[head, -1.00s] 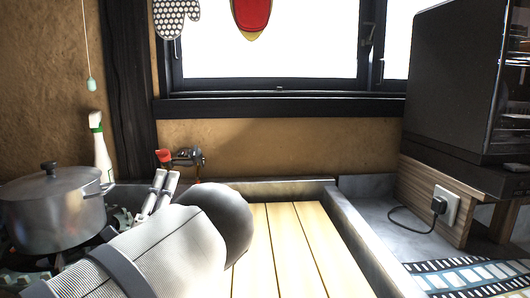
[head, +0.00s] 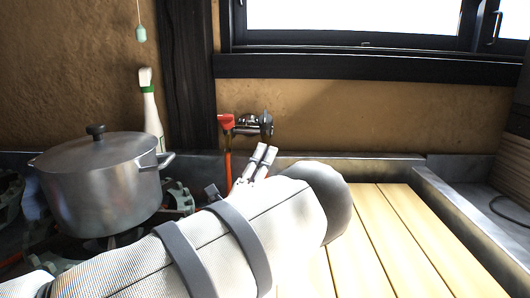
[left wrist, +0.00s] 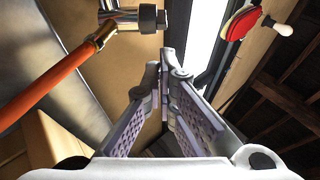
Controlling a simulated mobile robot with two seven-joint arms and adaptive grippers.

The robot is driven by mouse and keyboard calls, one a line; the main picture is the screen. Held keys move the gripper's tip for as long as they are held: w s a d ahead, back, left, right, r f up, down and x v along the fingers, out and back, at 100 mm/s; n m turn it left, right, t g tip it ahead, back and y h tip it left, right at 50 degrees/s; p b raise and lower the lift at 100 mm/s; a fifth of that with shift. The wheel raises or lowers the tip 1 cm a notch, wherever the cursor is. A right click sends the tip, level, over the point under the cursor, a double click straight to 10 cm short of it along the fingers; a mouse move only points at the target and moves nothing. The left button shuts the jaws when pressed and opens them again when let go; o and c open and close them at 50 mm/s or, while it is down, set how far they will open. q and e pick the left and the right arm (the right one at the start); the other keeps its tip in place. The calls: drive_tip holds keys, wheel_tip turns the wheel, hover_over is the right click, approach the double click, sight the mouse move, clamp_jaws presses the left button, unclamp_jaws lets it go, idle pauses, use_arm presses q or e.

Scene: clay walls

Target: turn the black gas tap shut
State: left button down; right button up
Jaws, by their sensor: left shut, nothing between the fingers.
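The gas tap (head: 253,124) sticks out of the clay wall below the window. It has a metal body, a dark part at its right end, and a red fitting with an orange hose (head: 228,165) hanging from its left end. In the left wrist view the tap (left wrist: 122,20) is at the upper left, with a black part (left wrist: 150,18) at its right end. My left gripper (head: 266,151) is shut and empty, just below the tap and apart from it in the picture. Its fingers (left wrist: 165,75) point toward the wall. My right gripper is not in view.
A lidded steel pot (head: 100,185) stands on the stove at left, with a white, green-banded bottle (head: 150,115) behind it. Wooden slats (head: 390,235) lie right of my forearm, bordered by a grey rim (head: 465,225). The window ledge (head: 370,67) runs above the tap.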

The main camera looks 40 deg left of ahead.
sight(265, 122)
use_arm(q)
drive_tip(key=x, duration=0.7)
drive_tip(key=shift+p, duration=0.3)
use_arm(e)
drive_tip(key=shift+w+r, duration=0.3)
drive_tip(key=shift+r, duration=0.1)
